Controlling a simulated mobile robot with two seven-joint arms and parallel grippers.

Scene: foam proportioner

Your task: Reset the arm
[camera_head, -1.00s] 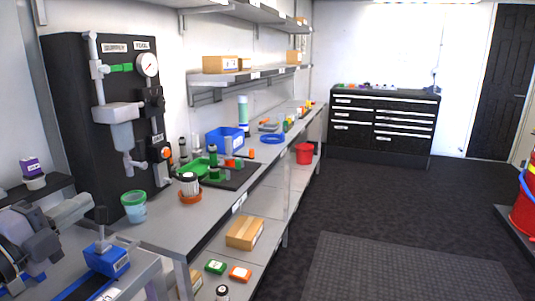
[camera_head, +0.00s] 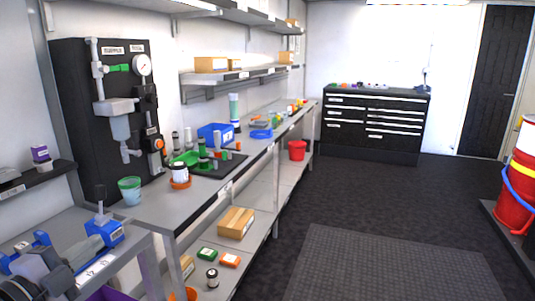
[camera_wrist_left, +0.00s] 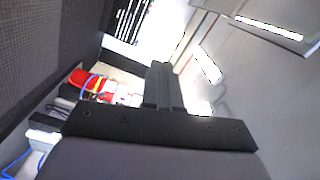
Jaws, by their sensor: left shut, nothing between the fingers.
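My left gripper (camera_head: 60,282) is low at the left edge of the head view, in front of the side bench and holding nothing. In the left wrist view its two dark fingers (camera_wrist_left: 162,88) stand together, shut and empty, pointing into open room. Part of the gripper and arm is cut off by the head view's edge. My right gripper is in neither view.
A blue clamp-like fixture (camera_head: 105,233) stands on the bench near my left arm. A green-rimmed cup (camera_head: 130,190) and a jar in an orange ring (camera_head: 180,173) stand beyond. A red drum (camera_head: 515,190) is at right. The middle floor is clear.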

